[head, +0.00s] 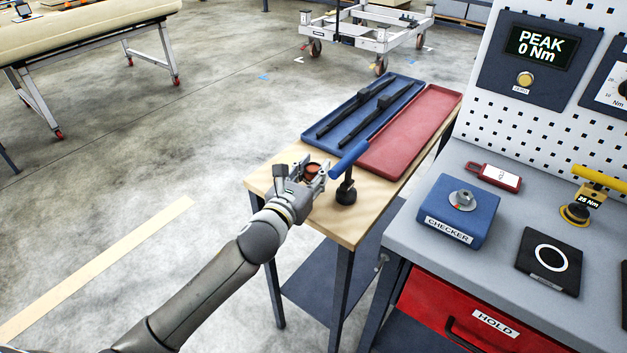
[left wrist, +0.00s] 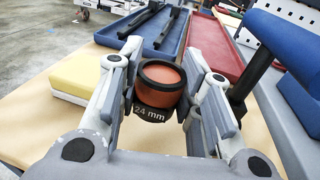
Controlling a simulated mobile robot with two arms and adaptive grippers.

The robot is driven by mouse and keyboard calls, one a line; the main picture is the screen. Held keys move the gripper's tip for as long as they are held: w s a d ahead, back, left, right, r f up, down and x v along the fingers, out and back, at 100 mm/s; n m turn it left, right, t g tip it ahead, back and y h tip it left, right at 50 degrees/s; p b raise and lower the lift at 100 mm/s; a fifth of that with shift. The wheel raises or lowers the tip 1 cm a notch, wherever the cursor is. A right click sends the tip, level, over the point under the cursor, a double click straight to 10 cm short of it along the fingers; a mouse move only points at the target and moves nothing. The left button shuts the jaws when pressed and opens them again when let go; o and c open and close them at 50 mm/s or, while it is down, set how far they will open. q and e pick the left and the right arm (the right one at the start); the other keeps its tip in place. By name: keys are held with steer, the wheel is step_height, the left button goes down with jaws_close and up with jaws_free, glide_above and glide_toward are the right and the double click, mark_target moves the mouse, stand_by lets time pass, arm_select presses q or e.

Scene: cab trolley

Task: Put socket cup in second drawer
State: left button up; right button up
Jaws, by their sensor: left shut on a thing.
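The socket cup (left wrist: 162,84) is a dark cup with an orange inside and a "24 mm" mark. It sits between the fingers of my left gripper (left wrist: 160,92), which is shut on it. In the head view the left gripper (head: 314,174) is over the near end of the wooden table, with the orange of the cup (head: 312,169) showing between its fingers. I cannot tell whether the cup touches the table. A red drawer front (head: 462,313) labelled HOLD, with a black handle, is under the grey bench at the lower right and looks closed. My right gripper is out of view.
A blue-handled tool (head: 347,162) stands close right of the left gripper. Blue (head: 372,98) and red (head: 415,130) trays lie behind. A yellow-and-white block (left wrist: 83,78) is left of the fingers. The grey bench holds a blue checker (head: 459,211) and a black pad (head: 549,262).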

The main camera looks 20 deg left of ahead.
arm_select(q)
steer(key=shift+f, duration=1.1)
steer(key=shift+f, duration=0.15)
steer(key=o, duration=1.1)
steer(key=shift+c, duration=0.2)
